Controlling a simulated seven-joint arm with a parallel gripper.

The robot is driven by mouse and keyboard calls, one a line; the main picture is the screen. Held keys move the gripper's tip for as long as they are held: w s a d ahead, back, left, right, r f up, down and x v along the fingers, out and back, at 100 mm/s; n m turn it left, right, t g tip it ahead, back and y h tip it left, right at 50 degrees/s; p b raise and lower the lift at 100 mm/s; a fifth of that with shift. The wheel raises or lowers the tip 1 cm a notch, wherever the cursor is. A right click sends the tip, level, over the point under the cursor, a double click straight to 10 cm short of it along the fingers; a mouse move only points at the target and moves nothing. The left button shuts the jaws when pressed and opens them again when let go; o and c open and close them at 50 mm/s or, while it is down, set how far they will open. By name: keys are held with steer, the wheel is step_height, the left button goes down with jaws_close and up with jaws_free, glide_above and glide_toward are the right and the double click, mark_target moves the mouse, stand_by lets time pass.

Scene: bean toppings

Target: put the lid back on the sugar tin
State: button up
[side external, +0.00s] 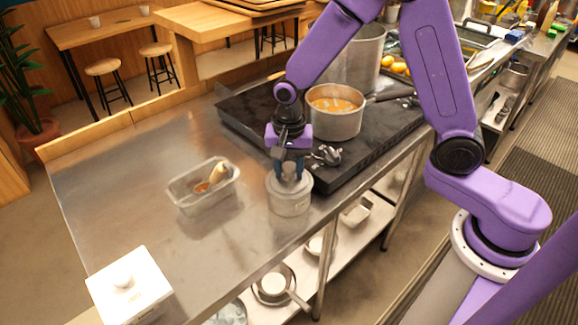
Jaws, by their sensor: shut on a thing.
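A round grey metal tin (290,203), which looks like the sugar tin, stands upright on the steel counter near its right edge. My gripper (291,172) points down over it and is shut on the pale knob of its grey lid (275,183). The lid is at the top of the tin, roughly centred on it. I cannot tell from this view whether it sits fully on the rim or a little above it. The fingers partly hide the knob and the middle of the lid.
A rectangular metal tray (177,200) with a utensil is to the left. A pot of beans (336,122) is on the black stove (375,142) behind. The counter between tray and box is clear.

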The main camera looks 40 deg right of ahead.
stand_by(0.4)
steer(key=o, duration=1.7)
steer(key=shift+r, duration=3.45)
steer(key=shift+c, duration=0.2)
jaws_close()
steer(key=shift+f, duration=2)
